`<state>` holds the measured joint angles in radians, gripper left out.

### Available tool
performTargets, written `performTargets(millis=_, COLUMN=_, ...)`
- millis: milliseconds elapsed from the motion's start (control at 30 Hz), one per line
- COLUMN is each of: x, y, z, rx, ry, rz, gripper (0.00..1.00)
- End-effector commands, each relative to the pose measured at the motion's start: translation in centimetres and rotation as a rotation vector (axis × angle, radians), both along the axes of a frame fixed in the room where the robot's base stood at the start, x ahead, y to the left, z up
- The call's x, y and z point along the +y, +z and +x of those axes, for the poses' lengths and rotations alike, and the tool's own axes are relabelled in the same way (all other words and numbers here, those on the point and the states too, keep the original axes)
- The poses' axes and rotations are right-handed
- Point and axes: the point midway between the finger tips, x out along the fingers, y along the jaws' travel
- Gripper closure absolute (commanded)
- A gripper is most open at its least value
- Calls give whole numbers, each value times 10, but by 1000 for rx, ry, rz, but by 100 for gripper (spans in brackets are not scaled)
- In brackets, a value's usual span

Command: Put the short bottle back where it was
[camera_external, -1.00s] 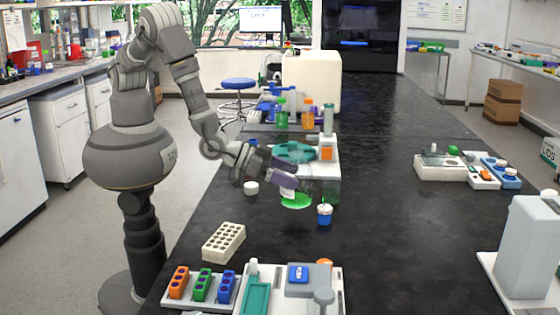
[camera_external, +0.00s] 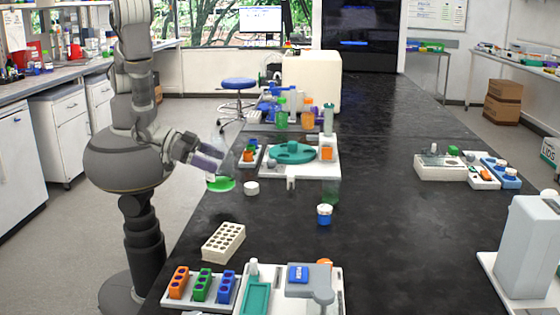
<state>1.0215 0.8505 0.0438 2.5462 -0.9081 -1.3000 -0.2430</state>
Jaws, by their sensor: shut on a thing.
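My gripper (camera_external: 218,168) is shut on a clear conical flask (camera_external: 221,184) with green liquid. It holds the flask close to upright at the left edge of the black bench, near my body. The fingers hide part of the flask's top. A short bottle (camera_external: 324,215) with a blue band and a white top stands on the bench to the right, apart from my gripper. I cannot tell which of these the task calls the short bottle.
A small white cap-like piece (camera_external: 251,188) lies just right of the flask. A translucent green vessel (camera_external: 331,191) stands behind the blue-banded bottle. A cream tube rack (camera_external: 223,243) is in front. A white tray (camera_external: 318,172) with a teal piece is behind. The bench's right middle is clear.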

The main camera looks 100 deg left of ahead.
Motion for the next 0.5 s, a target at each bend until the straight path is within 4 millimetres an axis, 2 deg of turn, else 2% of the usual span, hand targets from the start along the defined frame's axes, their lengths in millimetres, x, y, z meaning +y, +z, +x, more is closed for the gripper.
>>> performTargets(millis=33, x=-4, y=-10, z=6, rx=-5, ry=2, rz=-7, gripper=55)
performTargets(millis=333, x=-15, y=-9, z=27, rx=-3, ry=1, rz=-4, gripper=55)
performTargets(millis=500, x=-31, y=-7, z=54, rx=-3, ry=1, rz=-2, gripper=55)
